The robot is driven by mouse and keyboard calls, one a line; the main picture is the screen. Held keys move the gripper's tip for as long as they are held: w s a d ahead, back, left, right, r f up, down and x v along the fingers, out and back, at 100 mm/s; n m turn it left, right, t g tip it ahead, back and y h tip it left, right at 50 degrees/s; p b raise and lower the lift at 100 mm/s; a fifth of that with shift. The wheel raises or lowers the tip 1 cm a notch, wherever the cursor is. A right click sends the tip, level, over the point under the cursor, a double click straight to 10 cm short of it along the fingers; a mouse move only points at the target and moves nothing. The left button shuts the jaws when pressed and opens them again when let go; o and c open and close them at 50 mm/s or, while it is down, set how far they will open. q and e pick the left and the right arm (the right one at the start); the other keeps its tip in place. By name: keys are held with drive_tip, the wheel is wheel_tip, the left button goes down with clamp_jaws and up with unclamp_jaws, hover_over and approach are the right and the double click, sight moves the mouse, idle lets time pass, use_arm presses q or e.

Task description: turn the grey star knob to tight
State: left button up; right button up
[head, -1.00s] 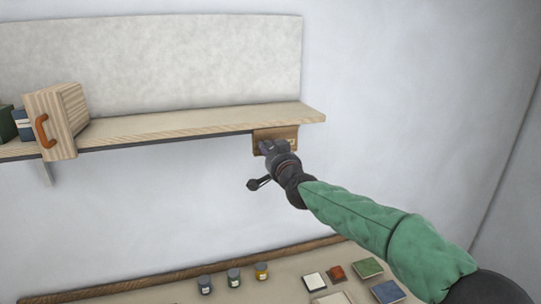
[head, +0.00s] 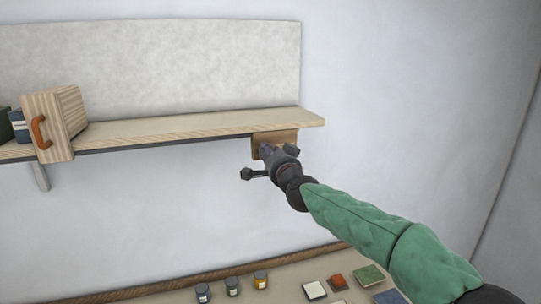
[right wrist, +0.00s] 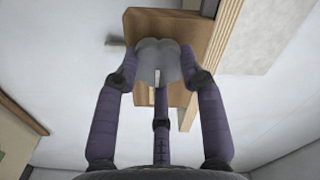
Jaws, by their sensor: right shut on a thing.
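The grey star knob (right wrist: 157,58) is on a brown wooden plate (right wrist: 176,21) and carries a pale line on its near lobe. The plate also shows in the head view under the shelf's right end (head: 286,135). My right gripper (right wrist: 160,70) is shut on the knob, with two fingers at its sides and a third below. In the head view my right gripper (head: 270,153) is at the plate and hides the knob. Part of the plate's face is hidden behind the fingers. My left gripper is not in view.
The wooden shelf (head: 190,129) runs just above the plate. A striped wooden box (head: 66,118) with an orange handle stands at its left, beside books. Below, a table holds several small jars (head: 232,286) and flat coloured blocks (head: 369,275). The wall right of the plate is clear.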

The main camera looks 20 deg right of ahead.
drive_tip(key=o, duration=0.9)
drive_tip(key=shift+o, duration=0.2)
drive_tip(key=shift+s, duration=0.1)
drive_tip(key=s, duration=1.1)
drive_tip(key=shift+s+d, duration=0.15)
drive_tip(key=shift+s, duration=0.25)
